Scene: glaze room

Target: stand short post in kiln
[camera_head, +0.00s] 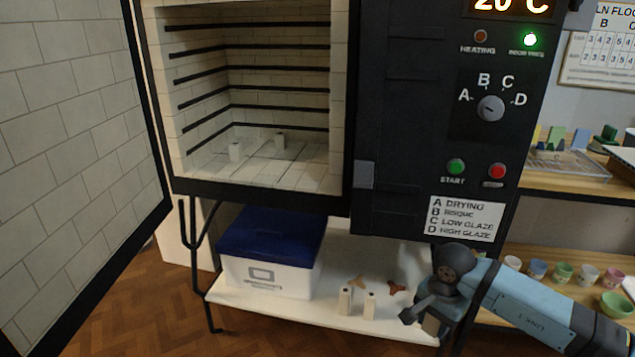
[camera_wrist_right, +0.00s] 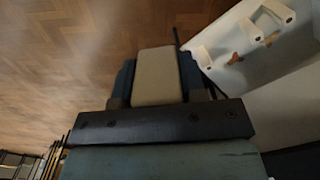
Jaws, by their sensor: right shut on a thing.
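My right gripper (camera_head: 428,318) is low at the right, over the right end of the white shelf below the kiln. In the right wrist view it is shut on a beige post (camera_wrist_right: 155,77), which lies between its two dark fingers. In the head view this post (camera_head: 431,325) is mostly hidden by the gripper. Two taller cream posts (camera_head: 345,301) (camera_head: 369,305) stand on the shelf left of the gripper. My left gripper is not in view.
The kiln door (camera_head: 75,130) is swung open at the left. A blue-lidded white box (camera_head: 268,275) and small brown stilts (camera_head: 358,283) (camera_head: 396,288) are on the white shelf (camera_head: 310,312). The control panel (camera_head: 455,110) is right of the opening. Cups (camera_head: 563,272) stand at far right.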

